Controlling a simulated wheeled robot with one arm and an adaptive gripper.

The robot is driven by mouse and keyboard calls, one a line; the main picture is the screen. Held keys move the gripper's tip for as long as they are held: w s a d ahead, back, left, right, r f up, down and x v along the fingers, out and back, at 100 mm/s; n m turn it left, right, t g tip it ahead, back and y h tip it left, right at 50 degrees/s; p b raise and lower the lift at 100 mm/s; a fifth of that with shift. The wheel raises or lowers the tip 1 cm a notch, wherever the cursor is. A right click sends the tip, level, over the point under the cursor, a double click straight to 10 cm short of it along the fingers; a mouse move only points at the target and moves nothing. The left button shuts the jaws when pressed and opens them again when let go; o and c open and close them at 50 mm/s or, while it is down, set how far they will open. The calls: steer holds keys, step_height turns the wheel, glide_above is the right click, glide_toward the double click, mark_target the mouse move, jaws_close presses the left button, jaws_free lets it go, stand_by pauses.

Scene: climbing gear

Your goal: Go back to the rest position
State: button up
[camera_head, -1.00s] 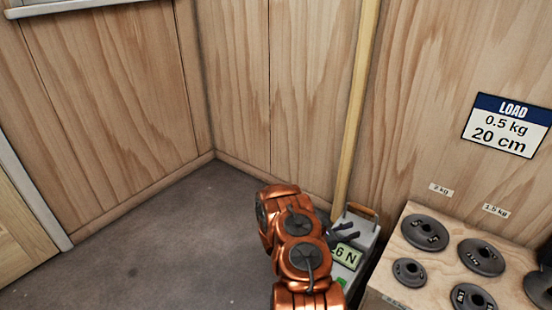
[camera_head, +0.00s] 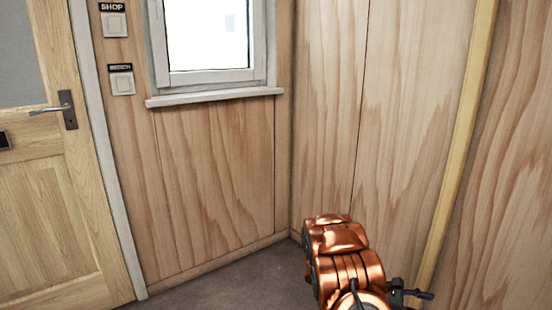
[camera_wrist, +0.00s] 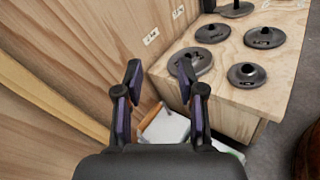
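My gripper (camera_wrist: 160,82) is open and empty in the wrist view, with its two dark fingers well apart. Nothing lies between the pads; the wooden wall and the bench edge show behind them. In the head view my copper arm rises from the bottom edge, and part of my dark gripper (camera_head: 412,293) shows at its right, low in the picture. The fingertips are hard to make out there.
In the wrist view, a wooden bench (camera_wrist: 262,103) holds several dark weight plates (camera_wrist: 264,38). In the head view are a door (camera_head: 52,200), a window (camera_head: 207,38) and bare floor (camera_head: 235,292).

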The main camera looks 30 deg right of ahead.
steer(key=s+a+r+m+t+y+p, duration=0.1)
steer(key=a+r+m+y+p, duration=0.1)
steer(key=a+r+p, duration=0.7)
steer(key=s+a+r+m+t+y+p, duration=0.1)
steer(key=a+r+m+y+p, duration=0.15)
steer(key=a+r, duration=0.75)
steer(key=s+a+r+t+y+p, duration=0.3)
steer(key=a+r+p, duration=0.6)
steer(key=a+r, duration=0.4)
steer(key=s+a+r+m+t+y+p, duration=0.1)
steer(key=s+a+r+t+y+p, duration=0.2)
steer(key=a+r+p, duration=0.6)
steer(key=shift+s+a+r+t+y+p, duration=0.35)
steer(key=shift+a+r+t+y, duration=0.5)
steer(key=shift+a+r, duration=2.05)
steer(key=shift+a+f+m, duration=0.25)
steer(key=shift+a+f, duration=0.4)
